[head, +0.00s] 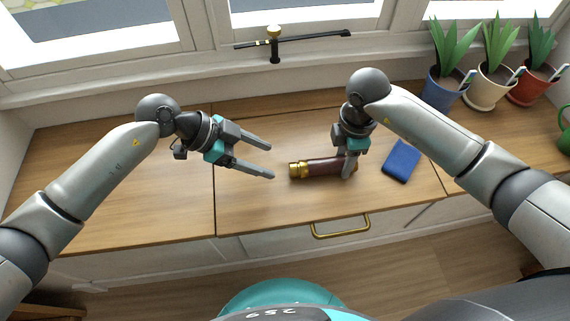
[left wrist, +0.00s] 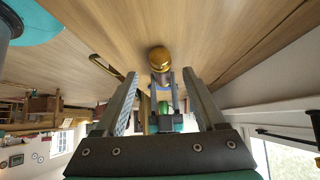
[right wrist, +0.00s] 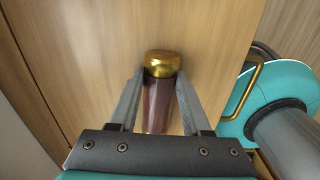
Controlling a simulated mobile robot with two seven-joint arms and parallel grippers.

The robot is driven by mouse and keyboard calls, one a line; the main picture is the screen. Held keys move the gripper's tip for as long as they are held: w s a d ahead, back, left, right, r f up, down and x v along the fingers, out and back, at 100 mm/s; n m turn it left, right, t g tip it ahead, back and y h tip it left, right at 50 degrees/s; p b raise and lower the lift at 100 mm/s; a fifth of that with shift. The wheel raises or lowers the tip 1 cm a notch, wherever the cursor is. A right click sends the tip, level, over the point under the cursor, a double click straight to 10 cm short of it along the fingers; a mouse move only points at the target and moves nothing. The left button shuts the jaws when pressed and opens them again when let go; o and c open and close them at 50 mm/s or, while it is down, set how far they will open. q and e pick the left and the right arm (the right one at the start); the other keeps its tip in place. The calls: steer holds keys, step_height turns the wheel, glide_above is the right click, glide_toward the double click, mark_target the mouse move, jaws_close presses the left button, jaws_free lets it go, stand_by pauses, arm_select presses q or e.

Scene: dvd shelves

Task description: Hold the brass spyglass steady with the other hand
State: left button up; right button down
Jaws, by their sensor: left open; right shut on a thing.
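The brass spyglass (head: 318,168) has a dark reddish-brown barrel and brass ends. It lies on its side on the wooden counter, its left brass end toward my left gripper. My right gripper (head: 351,170) is shut on the barrel near its right end; the right wrist view shows the spyglass (right wrist: 160,95) between the fingers. My left gripper (head: 270,160) is open and empty, a little left of the spyglass and apart from it. In the left wrist view the spyglass's brass end (left wrist: 160,58) shows ahead, between the open fingers.
A blue book or case (head: 402,161) lies just right of the spyglass. Potted plants (head: 446,86) stand at the back right by the window. A brass drawer handle (head: 341,227) is on the cabinet front. The counter's left part is clear.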

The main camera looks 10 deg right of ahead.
mark_target(289, 169)
arm_select(q)
steer(key=x, duration=0.7)
jaws_close()
stand_by(0.5)
stand_by(0.8)
